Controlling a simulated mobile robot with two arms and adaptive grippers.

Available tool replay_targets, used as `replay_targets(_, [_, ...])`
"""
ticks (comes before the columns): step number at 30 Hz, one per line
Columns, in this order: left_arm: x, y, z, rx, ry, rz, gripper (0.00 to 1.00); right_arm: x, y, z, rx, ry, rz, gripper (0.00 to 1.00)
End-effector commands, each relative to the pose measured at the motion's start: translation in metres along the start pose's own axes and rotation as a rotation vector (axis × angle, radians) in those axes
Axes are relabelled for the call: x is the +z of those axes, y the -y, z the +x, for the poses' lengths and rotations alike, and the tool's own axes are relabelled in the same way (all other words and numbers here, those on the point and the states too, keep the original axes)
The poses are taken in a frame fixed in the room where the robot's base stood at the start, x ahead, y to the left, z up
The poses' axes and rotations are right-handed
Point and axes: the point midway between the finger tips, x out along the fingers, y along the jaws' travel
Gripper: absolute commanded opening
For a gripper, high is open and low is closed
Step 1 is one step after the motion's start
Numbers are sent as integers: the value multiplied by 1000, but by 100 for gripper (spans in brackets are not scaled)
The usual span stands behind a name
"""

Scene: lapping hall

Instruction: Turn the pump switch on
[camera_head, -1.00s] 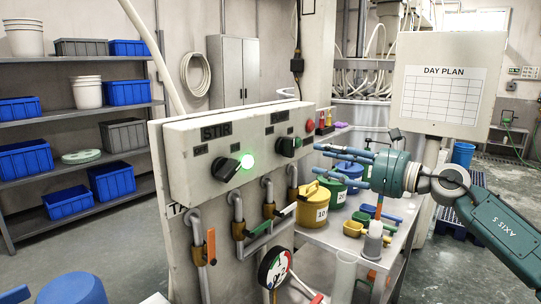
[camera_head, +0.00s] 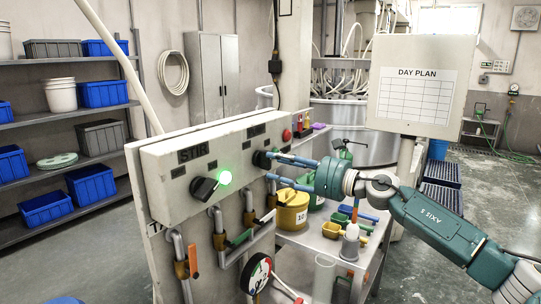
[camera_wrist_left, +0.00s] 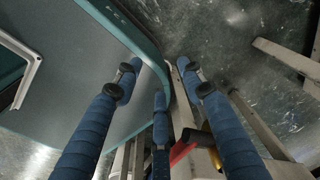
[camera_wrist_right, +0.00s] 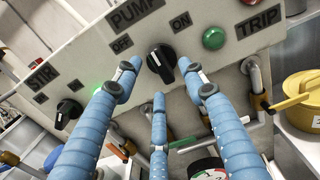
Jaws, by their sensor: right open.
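The pump switch is a black knob (camera_wrist_right: 160,62) under the PUMP label in the right wrist view. Its white mark is on the upper left side, towards the OFF label (camera_wrist_right: 121,43); the ON label (camera_wrist_right: 181,20) is at upper right. In the head view the knob (camera_head: 262,160) is partly hidden by my right gripper (camera_head: 272,168). That gripper is open, with its blue fingers pointing at the knob; contact cannot be told. In the right wrist view the fingertips (camera_wrist_right: 155,80) are spread around the knob's lower side. My left gripper (camera_wrist_left: 165,80) is open and empty.
Pipes with valves run below. A yellow pot (camera_head: 292,212) stands on the table at right.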

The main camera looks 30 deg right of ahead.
Motion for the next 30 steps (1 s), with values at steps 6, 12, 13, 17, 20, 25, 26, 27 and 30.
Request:
replay_targets(6, [-2,2,-20,-2,0,-1,40,4,0,22,0,3,2,42])
replay_targets(12, [-2,2,-23,-2,0,-1,40,1,-1,31,1,0,-1,42])
replay_targets(13, [-2,2,-23,-2,0,-1,40,0,-1,31,1,-1,-1,42])
replay_targets(17, [-2,2,-23,-2,0,-1,40,0,-1,31,1,-1,-2,42])
replay_targets(20, [-2,2,-23,-2,0,-1,40,0,-1,31,1,-1,-1,38])
replay_targets(25, [-2,2,-23,-2,0,-1,40,0,-1,31,1,-1,-1,4])
replay_targets(26, [-2,2,-23,-2,0,-1,40,0,-1,31,1,-1,-1,0])
replay_targets(27, [-2,2,-23,-2,0,-1,40,0,-1,31,1,-1,-1,0])
replay_targets(30, [-2,2,-23,-2,1,-1,40,0,-1,31,1,-1,0,0])
